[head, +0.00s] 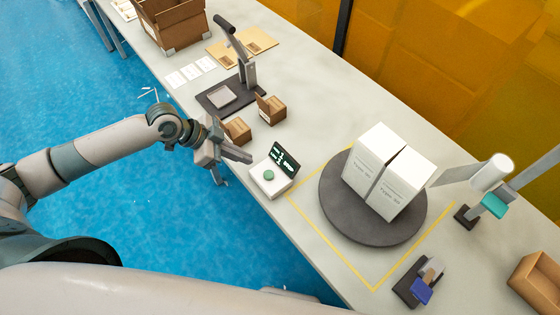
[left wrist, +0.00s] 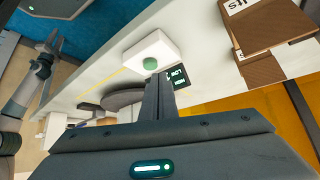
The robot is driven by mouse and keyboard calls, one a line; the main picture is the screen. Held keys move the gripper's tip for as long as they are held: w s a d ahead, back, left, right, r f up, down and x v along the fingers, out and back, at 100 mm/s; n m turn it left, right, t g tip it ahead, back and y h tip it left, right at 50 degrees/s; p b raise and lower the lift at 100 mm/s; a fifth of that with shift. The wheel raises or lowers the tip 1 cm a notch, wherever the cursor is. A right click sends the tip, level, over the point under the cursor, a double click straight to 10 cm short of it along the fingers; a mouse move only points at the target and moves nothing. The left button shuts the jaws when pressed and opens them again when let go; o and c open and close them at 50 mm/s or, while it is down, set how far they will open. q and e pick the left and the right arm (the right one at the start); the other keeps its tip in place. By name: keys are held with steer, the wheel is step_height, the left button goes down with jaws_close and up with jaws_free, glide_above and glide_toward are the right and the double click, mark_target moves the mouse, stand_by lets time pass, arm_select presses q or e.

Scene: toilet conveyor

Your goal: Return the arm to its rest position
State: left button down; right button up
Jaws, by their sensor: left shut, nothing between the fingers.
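My left gripper (head: 236,154) hangs near the table's front edge, just left of a white box with a green button (head: 268,176). Its fingers are shut together with nothing between them. In the left wrist view the shut fingers (left wrist: 158,98) point toward the same button box (left wrist: 150,60) and its dark display (left wrist: 180,77). The gripper looks apart from the button box. My right gripper is not clearly seen in the head view.
A dark turntable (head: 340,205) with two white boxes (head: 390,172) stands on the table inside a yellow outline. Small brown boxes (head: 270,108), a stand (head: 240,70) and an open carton (head: 175,25) lie farther back. A scanner-like device (head: 425,280) sits at the front right. The blue floor (head: 150,220) is clear.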

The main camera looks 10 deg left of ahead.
stand_by(0.6)
arm_select(q)
steer(key=s+d+f+n+t+y, duration=0.15)
steer(key=s+d+f, duration=0.25)
steer(key=s+d, duration=0.5)
steer(key=s+a+f+n+g+y, duration=0.15)
steer(key=s+a+n+y, duration=0.45)
steer(key=s+a+n, duration=0.7)
steer(key=s+d+f+m+b, duration=0.1)
steer(key=s+f+m+b, duration=0.1)
steer(key=f, duration=1.5)
steer(key=s+d+f+m+b, duration=0.1)
steer(key=f+b, duration=0.2)
steer(key=f, duration=1.4)
steer(key=s+a+f+g+b, duration=0.1)
steer(key=s+f+b, duration=0.1)
steer(key=s+f, duration=0.7)
steer(key=s+a+f+g+b, duration=0.1)
steer(key=s+a+f, duration=0.1)
steer(key=s+f, duration=0.7)
step_height(320, 180, down, 3)
steer(key=shift+f+b, duration=0.2)
steer(key=shift+b, duration=0.15)
